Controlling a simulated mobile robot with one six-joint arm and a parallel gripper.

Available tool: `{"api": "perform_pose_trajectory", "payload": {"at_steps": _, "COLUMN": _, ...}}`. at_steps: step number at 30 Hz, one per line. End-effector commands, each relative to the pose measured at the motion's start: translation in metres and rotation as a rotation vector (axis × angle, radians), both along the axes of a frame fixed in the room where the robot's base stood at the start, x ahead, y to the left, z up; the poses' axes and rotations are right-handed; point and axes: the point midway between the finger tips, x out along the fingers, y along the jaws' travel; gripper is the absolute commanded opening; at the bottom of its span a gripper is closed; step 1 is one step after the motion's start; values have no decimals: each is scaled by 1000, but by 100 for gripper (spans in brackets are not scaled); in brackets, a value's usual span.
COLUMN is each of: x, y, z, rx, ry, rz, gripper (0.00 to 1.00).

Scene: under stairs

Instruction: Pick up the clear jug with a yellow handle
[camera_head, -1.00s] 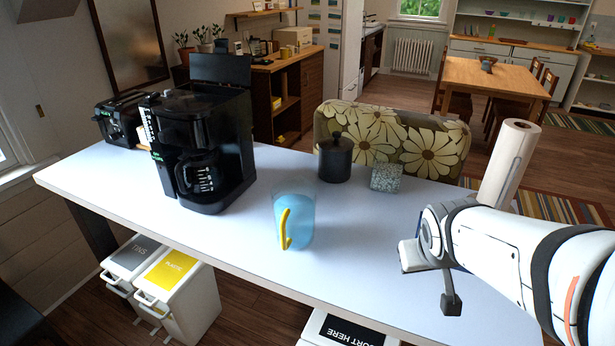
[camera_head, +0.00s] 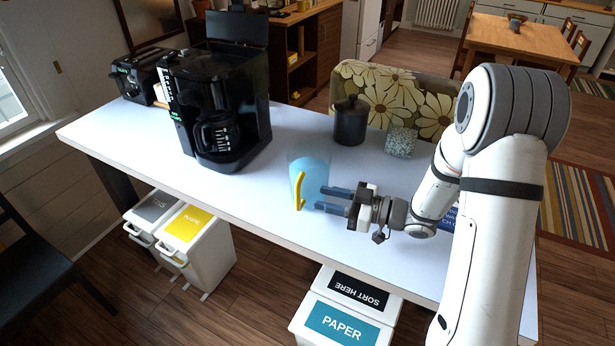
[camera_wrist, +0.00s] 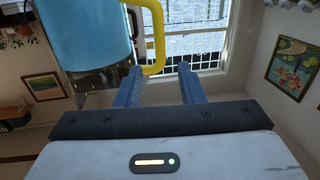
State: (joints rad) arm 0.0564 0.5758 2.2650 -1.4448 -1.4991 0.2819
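The clear jug (camera_head: 312,178) stands upright on the white table, bluish and see-through, with its yellow handle (camera_head: 299,191) facing the table's front edge. My gripper (camera_head: 325,199) is low over the table just right of the jug, its two blue fingers apart and pointing left toward it. In the wrist view the jug (camera_wrist: 88,32) fills the upper left, and its yellow handle (camera_wrist: 157,38) appears near the left fingertip. My gripper (camera_wrist: 158,76) is open there, with nothing held between the fingers. I cannot tell whether the left finger touches the handle.
A black coffee maker (camera_head: 215,105) stands left of the jug on the table (camera_head: 262,205). A black canister (camera_head: 350,122) and a speckled cube (camera_head: 400,141) stand behind it. Sorting bins (camera_head: 345,315) are below the front edge. The table between coffee maker and jug is clear.

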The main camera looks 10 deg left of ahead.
Motion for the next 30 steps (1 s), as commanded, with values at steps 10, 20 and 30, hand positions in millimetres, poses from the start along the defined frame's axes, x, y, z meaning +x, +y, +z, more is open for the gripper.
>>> {"api": "perform_pose_trajectory", "payload": {"at_steps": 10, "x": -1, "y": 31, "z": 3, "rx": 35, "ry": 12, "rz": 39, "gripper": 35}}
{"api": "perform_pose_trajectory", "payload": {"at_steps": 20, "x": 13, "y": 73, "z": 3, "rx": 33, "ry": 12, "rz": 37, "gripper": 35}}
{"api": "perform_pose_trajectory", "payload": {"at_steps": 30, "x": 15, "y": 78, "z": 2, "rx": 34, "ry": 11, "rz": 36, "gripper": 32}}
